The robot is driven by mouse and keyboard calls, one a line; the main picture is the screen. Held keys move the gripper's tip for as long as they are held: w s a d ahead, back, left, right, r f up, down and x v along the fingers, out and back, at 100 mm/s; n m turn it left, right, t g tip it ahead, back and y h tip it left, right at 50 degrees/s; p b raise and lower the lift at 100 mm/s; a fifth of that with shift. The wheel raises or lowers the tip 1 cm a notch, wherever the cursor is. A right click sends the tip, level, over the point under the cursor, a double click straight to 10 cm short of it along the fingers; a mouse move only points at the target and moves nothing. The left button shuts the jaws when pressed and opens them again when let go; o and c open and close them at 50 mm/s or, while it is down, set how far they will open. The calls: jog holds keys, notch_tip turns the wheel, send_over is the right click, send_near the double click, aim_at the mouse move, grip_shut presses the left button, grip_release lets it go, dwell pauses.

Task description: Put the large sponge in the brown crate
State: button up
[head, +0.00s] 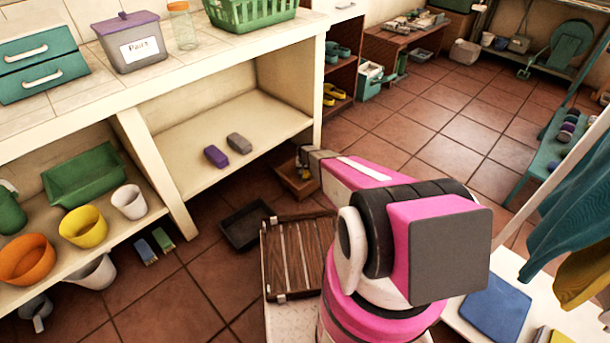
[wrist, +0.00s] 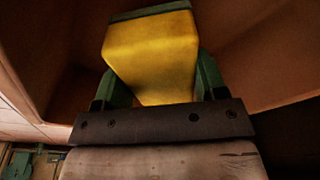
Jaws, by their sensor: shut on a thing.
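The large sponge (wrist: 152,62), a yellow block with a dark green face at its end, is between the two green fingers of my gripper (wrist: 158,82) in the wrist view. The gripper is shut on it. Brown walls of the brown crate (wrist: 262,45) surround the sponge in that view. In the head view the brown crate (head: 297,188) stands on the floor by the end of the counter. My gripper (head: 304,160) points down at the crate. The sponge is mostly hidden there. I cannot tell whether it touches the crate's bottom.
A dark tray (head: 246,226) lies on the floor left of my arm, beside a slatted wooden rack (head: 285,262). A purple block (head: 216,156) and a grey block (head: 239,143) lie on the lower shelf (head: 180,160). The tiled floor (head: 450,125) beyond my arm is clear.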

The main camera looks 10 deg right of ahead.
aim_at(305, 172)
jog(key=shift+f, duration=1.45)
jog(key=shift+f, duration=0.15)
jog(key=o, duration=0.9)
jog(key=r, duration=0.4)
jog(key=s+r, duration=0.1)
jog(key=r, duration=0.2)
jog(key=s+r, duration=0.1)
jog(key=r, duration=0.3)
jog(key=shift+a+r, duration=0.15)
jog(key=shift+r, duration=0.2)
jog(key=s+r, duration=1.1)
jog(key=r, duration=0.1)
jog(key=s+r+n+g, duration=0.1)
jog(key=s+r, duration=1.1)
jog(key=s+d+r+n, duration=0.1)
jog(key=s+r, duration=1.1)
jog(key=shift+s+d+r+g, duration=0.1)
jog(key=shift+s+r+g, duration=0.1)
jog(key=shift+r+g, duration=0.2)
